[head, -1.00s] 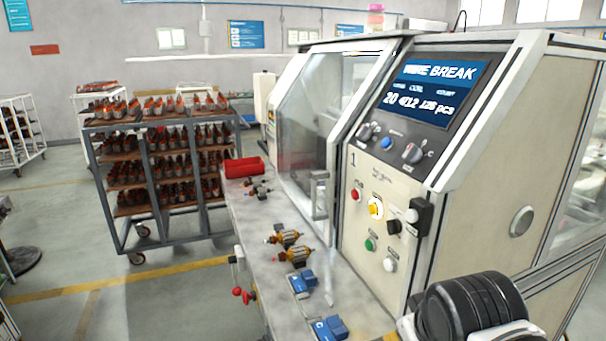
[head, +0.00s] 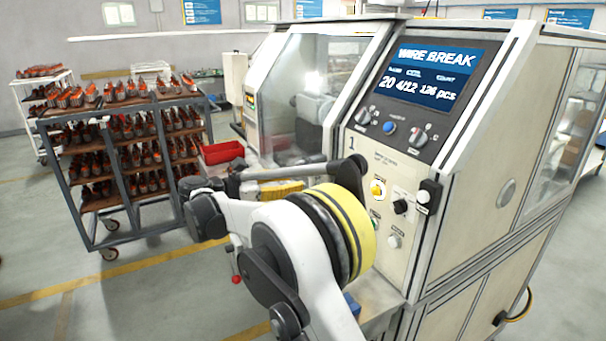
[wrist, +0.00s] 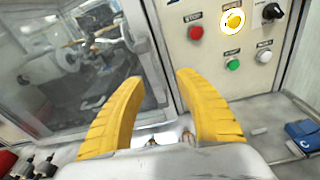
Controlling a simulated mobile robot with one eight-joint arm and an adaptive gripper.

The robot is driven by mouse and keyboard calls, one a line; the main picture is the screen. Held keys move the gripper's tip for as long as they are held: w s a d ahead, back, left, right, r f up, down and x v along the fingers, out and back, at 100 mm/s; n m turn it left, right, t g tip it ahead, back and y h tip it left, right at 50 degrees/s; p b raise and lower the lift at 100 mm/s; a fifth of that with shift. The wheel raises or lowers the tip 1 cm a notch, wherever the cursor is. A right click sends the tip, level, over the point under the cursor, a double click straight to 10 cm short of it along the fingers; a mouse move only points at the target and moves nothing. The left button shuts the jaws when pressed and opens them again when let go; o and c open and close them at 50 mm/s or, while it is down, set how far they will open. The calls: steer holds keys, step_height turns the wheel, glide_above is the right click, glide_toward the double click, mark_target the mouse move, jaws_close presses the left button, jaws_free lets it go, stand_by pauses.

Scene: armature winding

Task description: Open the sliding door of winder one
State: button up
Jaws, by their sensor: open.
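Winder one's sliding door (head: 305,75) is a clear pane in a pale frame, left of the control panel. It appears shut, its edge by the panel post; its pane also fills the left of the wrist view (wrist: 75,85). My gripper (wrist: 157,80) has two yellow fingers, spread apart with nothing held, pointing at the door's right edge and the post. In the head view my arm crosses in front of the door's lower part, with a yellow finger (head: 280,190) partly showing. The door handle is hidden in the head view and cannot be made out clearly in the wrist view.
The control panel (head: 390,165) has a red button (wrist: 195,32), a lit yellow one (wrist: 233,20) and a green one (wrist: 232,64) close right of my gripper. A red bin (head: 222,152) stands on the bench. A loaded rack (head: 130,155) stands left. A blue item (wrist: 303,135) lies lower right.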

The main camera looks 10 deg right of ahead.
mark_target(310, 176)
steer(key=w+a+f+n+h, duration=0.1)
steer(key=a+h, duration=0.1)
steer(key=a, duration=0.2)
steer(key=b+x, duration=0.2)
steer(key=x, duration=0.9)
steer(key=shift+f, duration=0.25)
jaws_close()
